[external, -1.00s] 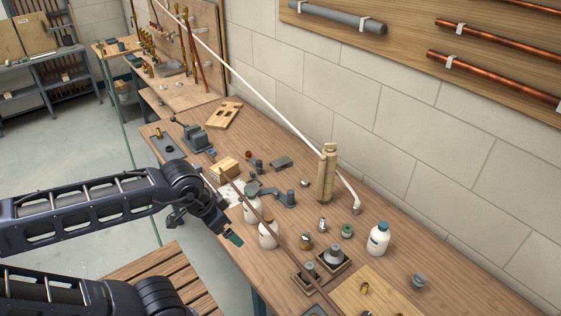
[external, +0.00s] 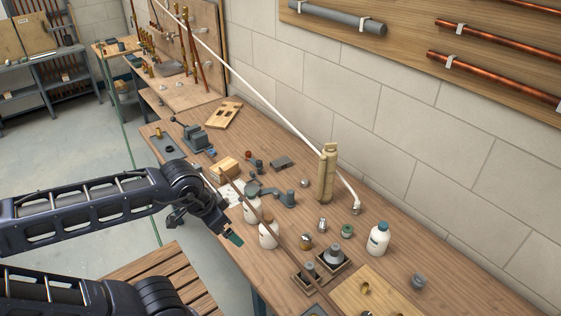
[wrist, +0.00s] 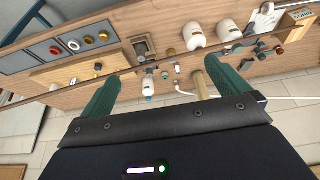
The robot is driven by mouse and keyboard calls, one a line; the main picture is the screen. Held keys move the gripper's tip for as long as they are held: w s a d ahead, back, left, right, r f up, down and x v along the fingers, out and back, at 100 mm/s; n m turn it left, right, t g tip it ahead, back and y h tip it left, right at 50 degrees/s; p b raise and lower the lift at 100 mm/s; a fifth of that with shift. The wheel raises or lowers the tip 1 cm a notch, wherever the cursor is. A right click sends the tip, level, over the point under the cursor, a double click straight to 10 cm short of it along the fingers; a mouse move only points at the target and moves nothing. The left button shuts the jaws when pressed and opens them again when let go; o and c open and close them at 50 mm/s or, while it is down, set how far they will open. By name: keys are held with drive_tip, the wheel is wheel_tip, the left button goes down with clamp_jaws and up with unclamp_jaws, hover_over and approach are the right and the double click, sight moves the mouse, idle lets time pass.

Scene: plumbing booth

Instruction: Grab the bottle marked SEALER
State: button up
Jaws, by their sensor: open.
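Three white bottles stand upright on the wooden bench; their label text is too small to read, so I cannot tell which says SEALER. One with a grey-green cap (external: 251,208) and one with a brown cap (external: 269,235) stand close together near the front edge. One with a teal cap (external: 379,240) stands apart at the right. In the wrist view the pair (wrist: 194,37) (wrist: 228,31) is at upper right, and the teal-capped one (wrist: 148,84) appears between the fingers but well beyond them. My gripper (external: 234,238) (wrist: 167,70) is open and empty, off the bench's front edge, left of the brown-capped bottle.
A long thin brown pipe (external: 287,244) runs diagonally past the paired bottles. A tan upright block (external: 327,175), a white pipe (external: 270,102) and small fittings lie beyond. Grey fittings in square trays (external: 333,258) stand between the pair and the teal-capped bottle. A slatted wooden surface (external: 160,275) is below my arm.

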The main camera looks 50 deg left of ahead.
drive_tip(key=c, duration=0.8)
drive_tip(key=shift+o, duration=0.2)
drive_tip(key=n+g, duration=0.5)
drive_tip(key=n, duration=0.2)
hover_over(268, 217)
wheel_tip(268, 217, down, 13)
drive_tip(key=shift+a+f, duration=0.1)
drive_tip(key=shift+w+f, duration=0.1)
drive_tip(key=shift+f, duration=4.95)
